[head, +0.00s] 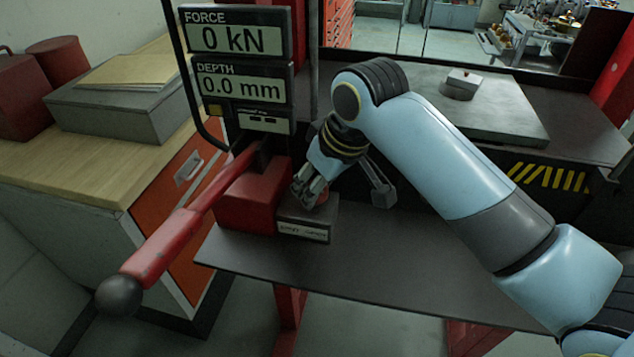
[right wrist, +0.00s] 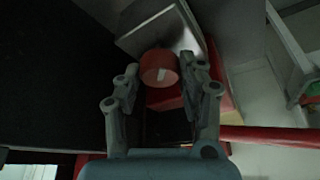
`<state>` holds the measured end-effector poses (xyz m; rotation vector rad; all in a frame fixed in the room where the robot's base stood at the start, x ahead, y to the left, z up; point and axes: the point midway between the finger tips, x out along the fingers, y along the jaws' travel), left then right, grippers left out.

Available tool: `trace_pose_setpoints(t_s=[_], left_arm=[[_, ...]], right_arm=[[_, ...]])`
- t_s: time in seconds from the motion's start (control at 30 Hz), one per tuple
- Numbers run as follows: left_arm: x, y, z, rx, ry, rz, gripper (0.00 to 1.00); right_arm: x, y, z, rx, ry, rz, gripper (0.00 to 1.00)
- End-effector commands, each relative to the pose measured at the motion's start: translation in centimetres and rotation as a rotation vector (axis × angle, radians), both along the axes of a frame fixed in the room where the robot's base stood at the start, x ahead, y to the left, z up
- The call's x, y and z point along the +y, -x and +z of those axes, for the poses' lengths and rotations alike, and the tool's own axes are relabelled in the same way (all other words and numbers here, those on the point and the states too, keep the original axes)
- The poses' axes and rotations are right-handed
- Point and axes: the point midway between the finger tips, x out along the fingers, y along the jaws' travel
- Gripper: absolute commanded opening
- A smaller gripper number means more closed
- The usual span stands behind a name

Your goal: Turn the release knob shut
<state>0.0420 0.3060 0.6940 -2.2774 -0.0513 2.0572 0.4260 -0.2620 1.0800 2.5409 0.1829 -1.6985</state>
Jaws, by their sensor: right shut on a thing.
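The release knob (right wrist: 158,64) is a round red knob with a white mark, seen in the right wrist view between my right fingertips. My right gripper (right wrist: 162,80) is shut on it, one finger on each side. The white mark points down and slightly right in the right wrist view. My left gripper is not in view.
A red pump lever (head: 170,245) with a black ball end slants toward the lower left from a red body (head: 247,198). A display (head: 235,38) above reads 0 kN, and another (head: 238,85) reads 0.0 mm. The dark shelf (head: 385,275) in front is mostly clear.

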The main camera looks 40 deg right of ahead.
Motion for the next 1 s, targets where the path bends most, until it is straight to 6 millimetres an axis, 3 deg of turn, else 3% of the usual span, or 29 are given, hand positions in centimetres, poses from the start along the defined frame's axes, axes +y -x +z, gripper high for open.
trace_pose_setpoints(t_s=[0.6,1.0], left_arm=[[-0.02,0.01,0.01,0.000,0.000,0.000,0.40],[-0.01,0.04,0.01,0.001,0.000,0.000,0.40]], right_arm=[[0.26,-0.11,0.12,-0.002,-0.002,-0.571,0.07],[0.24,-0.14,0.11,-0.002,0.000,-0.806,0.07]])
